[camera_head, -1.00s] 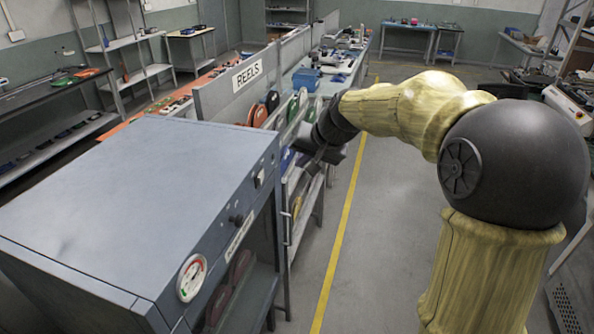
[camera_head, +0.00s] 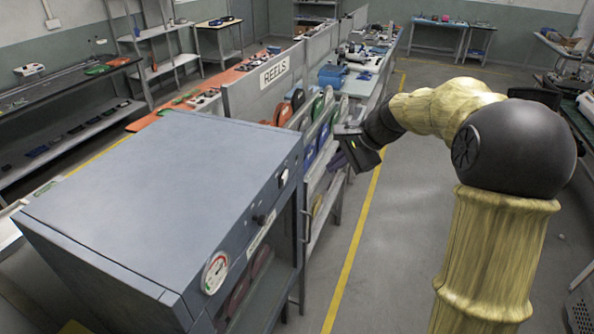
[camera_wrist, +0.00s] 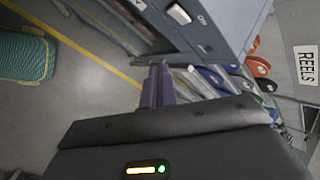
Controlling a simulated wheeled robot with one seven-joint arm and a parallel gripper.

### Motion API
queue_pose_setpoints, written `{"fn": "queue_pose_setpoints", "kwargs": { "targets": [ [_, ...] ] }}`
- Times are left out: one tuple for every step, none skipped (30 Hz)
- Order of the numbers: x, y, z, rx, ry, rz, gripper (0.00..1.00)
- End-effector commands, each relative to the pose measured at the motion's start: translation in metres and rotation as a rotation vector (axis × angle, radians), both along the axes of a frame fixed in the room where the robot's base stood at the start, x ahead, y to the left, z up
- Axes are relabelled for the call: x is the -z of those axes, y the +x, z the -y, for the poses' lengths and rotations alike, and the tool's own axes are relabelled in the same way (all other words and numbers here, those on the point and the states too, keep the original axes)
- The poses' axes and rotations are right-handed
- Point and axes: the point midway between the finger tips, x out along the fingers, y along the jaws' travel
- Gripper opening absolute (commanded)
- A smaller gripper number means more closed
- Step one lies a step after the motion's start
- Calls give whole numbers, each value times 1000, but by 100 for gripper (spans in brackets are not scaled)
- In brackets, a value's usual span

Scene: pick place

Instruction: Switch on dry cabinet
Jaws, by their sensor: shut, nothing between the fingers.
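The dry cabinet (camera_head: 160,190) is a blue-grey metal box at the left front of the head view. Its front panel carries a round gauge (camera_head: 215,272), a dark knob (camera_head: 262,219) and a small white switch (camera_head: 283,178) near the far end. In the wrist view, the cabinet (camera_wrist: 222,22) is at the top, with the white switch (camera_wrist: 180,13) beside an "ON" mark. My gripper (camera_head: 338,161) is beyond and right of the cabinet's far corner, apart from it. Its dark fingers (camera_wrist: 156,86) are together and empty, below the switch in the wrist view.
Behind the cabinet is a rack with coloured reels (camera_head: 318,108) and a "REELS" sign (camera_head: 275,68). A workbench (camera_head: 380,62) extends behind. The floor aisle (camera_head: 400,220) right of the yellow line is mostly clear. A teal patterned object (camera_wrist: 24,54) shows in the wrist view.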

Motion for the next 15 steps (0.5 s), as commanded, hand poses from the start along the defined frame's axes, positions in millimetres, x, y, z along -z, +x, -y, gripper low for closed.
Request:
{"fn": "queue_pose_setpoints", "kwargs": {
  "targets": [
    [-2,2,2,60,46,-63,0],
    [-2,3,3,99,75,-102,0],
    [-1,4,4,148,113,-156,0],
    [-1,5,5,189,141,-197,0],
    [-1,6,6,226,168,-238,0],
    [-1,8,7,277,205,-292,0],
    [-1,9,8,313,229,-332,0],
    [-1,10,8,348,255,-372,0],
    [-1,11,10,393,284,-421,0],
    [-1,12,10,422,305,-455,0],
    [-1,13,10,449,322,-487,0],
    [-1,13,11,481,343,-523,0],
    [-1,14,11,500,356,-546,0],
    [0,14,12,515,366,-565,0],
    [0,15,12,532,377,-585,0]
  ]
}}
